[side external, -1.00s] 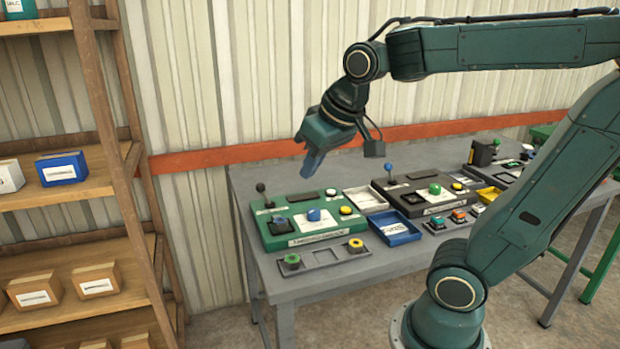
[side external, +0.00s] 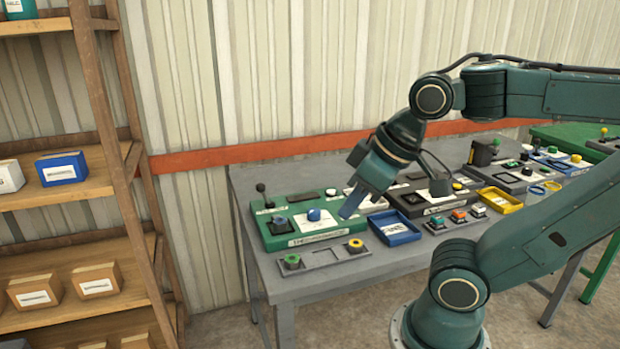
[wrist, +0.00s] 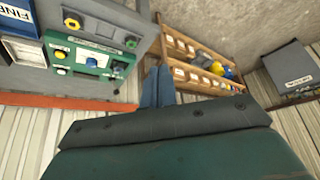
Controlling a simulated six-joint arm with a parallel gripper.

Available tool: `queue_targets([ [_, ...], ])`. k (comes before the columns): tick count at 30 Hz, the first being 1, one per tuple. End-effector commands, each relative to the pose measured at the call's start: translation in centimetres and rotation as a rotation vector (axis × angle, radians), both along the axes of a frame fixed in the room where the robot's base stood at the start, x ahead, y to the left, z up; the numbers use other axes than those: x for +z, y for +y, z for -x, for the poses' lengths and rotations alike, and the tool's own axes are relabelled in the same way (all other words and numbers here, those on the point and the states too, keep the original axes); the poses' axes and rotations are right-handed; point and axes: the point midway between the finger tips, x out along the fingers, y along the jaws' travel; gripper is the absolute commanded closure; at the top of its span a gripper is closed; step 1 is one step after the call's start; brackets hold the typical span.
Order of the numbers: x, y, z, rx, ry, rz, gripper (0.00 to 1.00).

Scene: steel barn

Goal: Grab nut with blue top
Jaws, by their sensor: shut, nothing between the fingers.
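A blue-topped piece (side external: 314,214) sits on the white square of the green board (side external: 280,232) on the grey table. I cannot tell if it is a nut. It also shows in the wrist view as a small blue spot (wrist: 118,68) on the green board (wrist: 92,60). My gripper (side external: 350,210) is shut and empty, tilted down to the left, to the right of the blue-topped piece and apart from it. Its blue fingers (wrist: 158,84) also show in the wrist view, to the right of the board.
A grey strip (side external: 322,257) with a green and a yellow piece lies in front of the board. A blue tray (side external: 394,229), a dark board (side external: 410,205) and a yellow tray (side external: 500,200) stand to the right. A wooden shelf (side external: 125,200) stands left of the table.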

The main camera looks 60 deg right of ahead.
Motion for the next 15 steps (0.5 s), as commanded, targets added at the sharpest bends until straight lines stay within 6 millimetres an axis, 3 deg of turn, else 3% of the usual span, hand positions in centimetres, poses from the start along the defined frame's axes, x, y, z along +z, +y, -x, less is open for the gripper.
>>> queue_targets([
  [11, 0.02, -0.02, -0.02, -0.001, 0.000, 0.000, 1.00],
  [15, 0.02, -0.02, -0.02, -0.001, 0.000, 0.000, 0.74],
])
